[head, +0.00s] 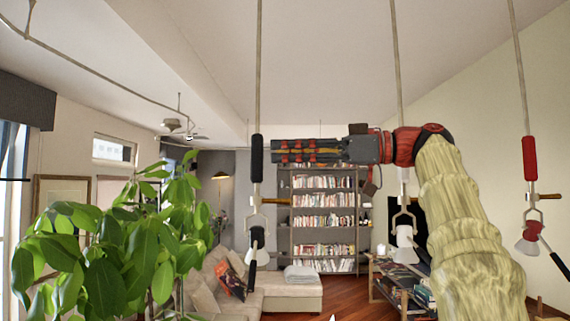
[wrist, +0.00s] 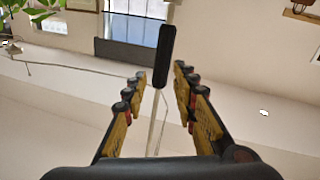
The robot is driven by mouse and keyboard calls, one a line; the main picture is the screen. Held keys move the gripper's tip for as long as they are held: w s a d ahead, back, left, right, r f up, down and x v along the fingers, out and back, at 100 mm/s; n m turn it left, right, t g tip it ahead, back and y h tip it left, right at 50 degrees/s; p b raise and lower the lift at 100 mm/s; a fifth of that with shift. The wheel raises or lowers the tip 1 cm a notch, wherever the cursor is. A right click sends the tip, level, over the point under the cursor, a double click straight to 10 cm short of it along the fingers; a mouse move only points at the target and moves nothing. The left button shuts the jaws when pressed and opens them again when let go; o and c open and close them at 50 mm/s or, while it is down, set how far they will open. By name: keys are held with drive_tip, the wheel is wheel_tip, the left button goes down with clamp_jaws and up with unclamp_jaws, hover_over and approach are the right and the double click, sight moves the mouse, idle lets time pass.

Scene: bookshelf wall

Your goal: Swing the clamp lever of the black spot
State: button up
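The black spot (head: 257,238) hangs on the left thin rod. The fingers are apart and hold nothing. I cannot tell whether the handle is between the fingertips or just beyond them.
A red-handled spot (head: 529,158) hangs on the right rod, and a white spot (head: 404,236) on the middle rod, partly hidden by my arm. A leafy plant (head: 125,240) stands at left. A bookshelf (head: 322,215) and sofa (head: 290,284) are farther back.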

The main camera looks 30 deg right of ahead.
drive_tip(key=s+r+m+h+p, duration=0.1)
drive_tip(key=s+r+m+p, duration=0.1)
drive_tip(key=s, duration=0.1)
drive_tip(key=m+t+p, duration=0.1)
drive_tip(key=m+p, duration=0.1)
drive_tip(key=m, duration=3.3)
approach(279, 201)
drive_tip(key=x, duration=0.2)
drive_tip(key=shift+w+d+p+x, duration=0.1)
drive_tip(key=shift+p+x, duration=0.1)
drive_tip(key=shift+x, duration=1.85)
drive_tip(key=shift+w+d+p+x, duration=0.1)
drive_tip(key=shift+d+p+x, duration=0.05)
drive_tip(key=shift+x, duration=1.85)
drive_tip(key=c, duration=0.3)
